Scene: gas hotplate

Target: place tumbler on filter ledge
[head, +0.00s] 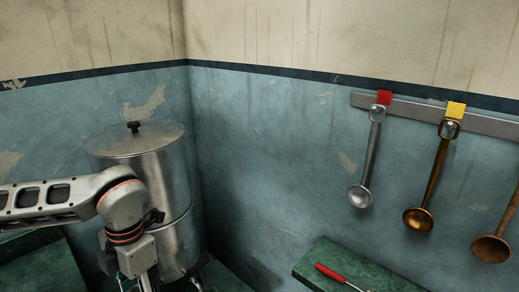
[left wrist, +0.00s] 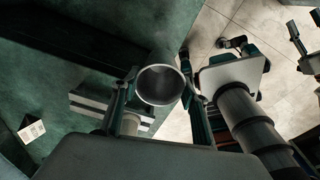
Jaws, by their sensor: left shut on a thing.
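A tall metal filter canister (head: 155,180) with a lid and black knob stands in the corner in the head view. Its base is partly hidden behind my left arm. My left gripper (left wrist: 158,92) is shut on a metal tumbler (left wrist: 160,84), and its round open mouth faces the wrist camera between the two fingers. In the head view only the upper part of this gripper shows, in front of the canister; its fingertips and the tumbler are out of frame or hidden. A dark green ledge (head: 215,274) shows at the canister's foot. My right gripper is not identifiable in either view.
A green shelf (head: 325,254) with a red-handled tool (head: 330,272) stands at lower right. A labelled card (left wrist: 32,131) lies on green in the wrist view.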

